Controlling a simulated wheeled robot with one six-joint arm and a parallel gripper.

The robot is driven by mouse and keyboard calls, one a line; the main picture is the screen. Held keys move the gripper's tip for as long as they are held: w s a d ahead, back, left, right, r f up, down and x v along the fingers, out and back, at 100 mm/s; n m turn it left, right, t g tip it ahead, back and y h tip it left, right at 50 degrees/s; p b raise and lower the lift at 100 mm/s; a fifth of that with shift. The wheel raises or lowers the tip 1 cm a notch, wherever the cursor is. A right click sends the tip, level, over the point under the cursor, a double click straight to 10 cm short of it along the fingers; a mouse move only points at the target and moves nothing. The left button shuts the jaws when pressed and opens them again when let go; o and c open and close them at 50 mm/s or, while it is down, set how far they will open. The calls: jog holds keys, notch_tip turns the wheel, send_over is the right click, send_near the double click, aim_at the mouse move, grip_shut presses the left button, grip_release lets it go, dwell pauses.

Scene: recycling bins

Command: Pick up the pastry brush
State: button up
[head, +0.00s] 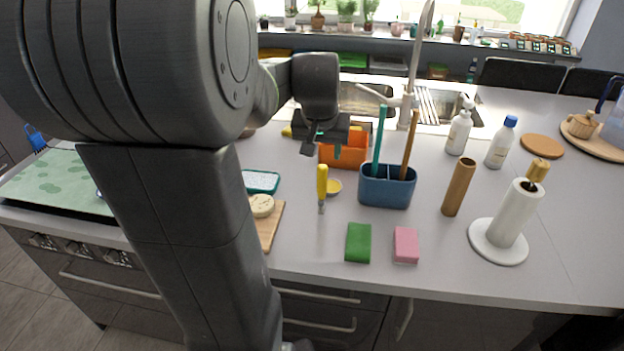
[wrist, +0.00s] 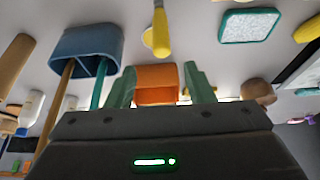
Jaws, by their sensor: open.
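A tool with a yellow handle and a grey end (head: 322,187), which looks like the pastry brush, is on the grey counter beside a small yellow round dish (head: 335,187). Its yellow handle also shows at the top of the wrist view (wrist: 160,32); its other end is cut off there. My gripper (head: 325,146) is open, with its green fingers apart, and is above the counter behind the brush, by an orange container (head: 345,155). In the wrist view, the orange container (wrist: 157,84) shows between the fingers of my gripper (wrist: 160,76).
A blue caddy (head: 386,190) with a teal stick and a wooden stick stands right of the brush. A green sponge (head: 358,243) and a pink sponge (head: 405,245) lie in front. A teal-rimmed dish (head: 262,182) and a wooden board (head: 270,228) are to the left.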

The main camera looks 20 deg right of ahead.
aim_at(322, 166)
jog(key=x, duration=0.3)
jog(key=shift+w+f, duration=0.1)
jog(key=shift+p+x, duration=0.55)
jog(key=shift+x, duration=2.6)
jog(key=shift+a+f, duration=0.1)
jog(key=shift+a, duration=0.05)
grip_shut()
